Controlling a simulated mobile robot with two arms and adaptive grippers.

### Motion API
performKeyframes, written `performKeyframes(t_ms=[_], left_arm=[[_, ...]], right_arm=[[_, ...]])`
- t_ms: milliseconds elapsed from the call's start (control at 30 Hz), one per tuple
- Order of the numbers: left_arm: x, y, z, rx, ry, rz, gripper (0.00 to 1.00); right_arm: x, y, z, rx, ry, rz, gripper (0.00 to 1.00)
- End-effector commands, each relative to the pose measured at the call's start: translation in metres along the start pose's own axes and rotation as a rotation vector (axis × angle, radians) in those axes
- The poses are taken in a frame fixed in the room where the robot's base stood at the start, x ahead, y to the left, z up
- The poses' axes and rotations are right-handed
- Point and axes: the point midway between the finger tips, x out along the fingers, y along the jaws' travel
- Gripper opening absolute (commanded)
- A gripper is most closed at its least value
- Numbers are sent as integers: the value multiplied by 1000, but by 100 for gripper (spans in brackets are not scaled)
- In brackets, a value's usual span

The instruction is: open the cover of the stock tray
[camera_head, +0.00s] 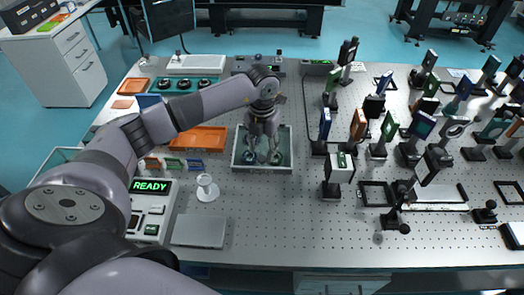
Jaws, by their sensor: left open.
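A tray with a pale rim (290,167) and a green floor, which I take for the stock tray, lies on the optical table left of centre. Round dark items show inside it near its front. A separate cover cannot be made out; whether a clear one lies over the tray cannot be told. My left gripper (262,158) points down over the tray with its fingers apart and nothing seen between them. It hides the tray's middle. Whether the fingertips touch anything is unclear. My right gripper is out of view.
An orange tray (198,138) lies left of the stock tray, and a teal tray (160,85) with round black items lies behind. A white stand (206,188), a grey flat box (200,231) and a READY unit (150,186) are nearer. Mounted optics crowd the right; the front centre is clear.

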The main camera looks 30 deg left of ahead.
Motion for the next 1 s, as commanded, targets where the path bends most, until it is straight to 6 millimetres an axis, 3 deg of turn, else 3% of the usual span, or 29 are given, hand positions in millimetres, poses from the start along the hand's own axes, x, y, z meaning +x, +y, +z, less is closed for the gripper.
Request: performKeyframes(t_ms=[200,567,1000], left_arm=[[25,0,0,0,2,0,42],[31,0,0,0,-1,0,42],[31,0,0,0,0,0,14]], right_arm=[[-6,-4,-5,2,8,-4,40],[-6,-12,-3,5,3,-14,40],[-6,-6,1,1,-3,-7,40]])
